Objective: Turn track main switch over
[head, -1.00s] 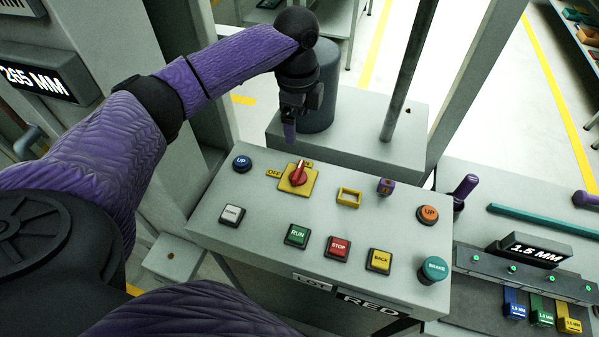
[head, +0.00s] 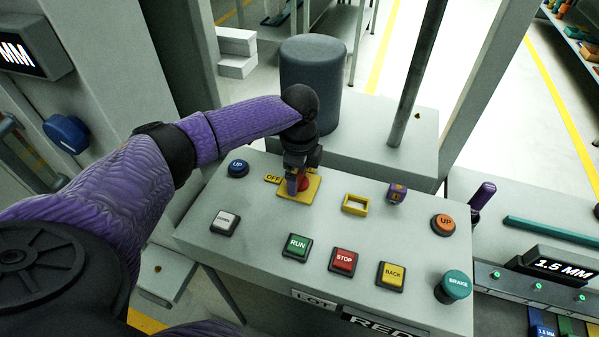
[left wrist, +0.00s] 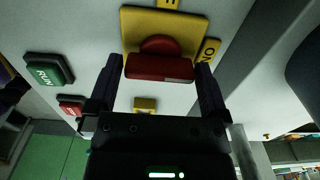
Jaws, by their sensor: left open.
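The main switch is a red rotary handle (head: 304,183) on a yellow plate (head: 287,192), at the back left of the grey control panel. An OFF label (head: 272,179) is at the plate's left. My left gripper (head: 298,186) is over the switch and hides part of it. In the left wrist view the red handle (left wrist: 158,67) lies between the two open fingers (left wrist: 158,82), one at each end of it. I cannot tell if they touch it. An ON label (left wrist: 208,50) shows beside the plate. My right gripper is not in view.
A dark cylinder (head: 312,90) and a grey post (head: 415,75) stand behind the panel.

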